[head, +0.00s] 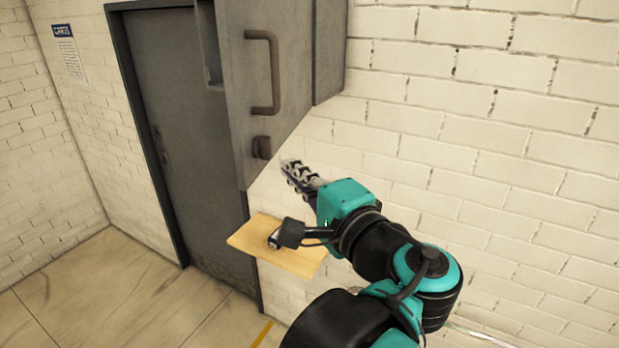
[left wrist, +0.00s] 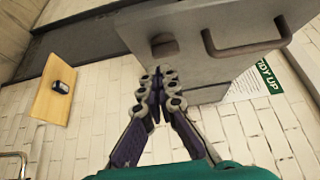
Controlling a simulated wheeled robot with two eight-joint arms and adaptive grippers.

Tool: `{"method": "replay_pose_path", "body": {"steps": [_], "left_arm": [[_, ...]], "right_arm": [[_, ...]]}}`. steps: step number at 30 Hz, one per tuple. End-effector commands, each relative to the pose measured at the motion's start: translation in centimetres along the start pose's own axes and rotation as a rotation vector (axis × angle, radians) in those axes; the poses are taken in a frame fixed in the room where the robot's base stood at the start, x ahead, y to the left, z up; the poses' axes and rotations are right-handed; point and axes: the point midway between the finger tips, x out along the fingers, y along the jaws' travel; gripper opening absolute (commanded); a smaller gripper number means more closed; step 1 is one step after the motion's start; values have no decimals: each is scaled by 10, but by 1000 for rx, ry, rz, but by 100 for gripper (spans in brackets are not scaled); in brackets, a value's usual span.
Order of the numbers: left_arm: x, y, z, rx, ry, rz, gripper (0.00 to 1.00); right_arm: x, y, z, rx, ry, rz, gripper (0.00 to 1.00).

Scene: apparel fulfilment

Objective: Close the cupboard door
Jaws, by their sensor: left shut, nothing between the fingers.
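The grey cupboard (head: 330,55) hangs on the white brick wall. Its door (head: 235,95) stands out from the body at an angle, open. The door has a long bar handle (head: 276,75) and a small dark latch (head: 261,147) below it. In the left wrist view the door (left wrist: 205,65) fills the upper part, with its handle (left wrist: 250,46) and latch (left wrist: 163,45). My left gripper (head: 287,165) is shut and empty, close to the door's lower edge. Its fingers (left wrist: 155,82) overlap the door's corner in the picture; I cannot tell whether they touch. My right gripper is not in view.
A grey room door (head: 185,120) is at the left. A green-edged sign (left wrist: 268,77) hangs behind the cupboard door.

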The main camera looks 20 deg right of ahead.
Motion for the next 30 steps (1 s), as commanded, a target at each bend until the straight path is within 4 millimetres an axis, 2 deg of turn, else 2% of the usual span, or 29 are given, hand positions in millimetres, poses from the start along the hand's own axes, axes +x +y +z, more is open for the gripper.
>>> {"method": "replay_pose_path", "body": {"steps": [3,9,30], "left_arm": [[24,-2,3,0,-5,0,0],[41,-1,23,0,-2,1,0],[53,0,35,0,10,1,0]], "right_arm": [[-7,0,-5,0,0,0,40],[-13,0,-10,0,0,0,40],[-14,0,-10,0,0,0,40]]}}
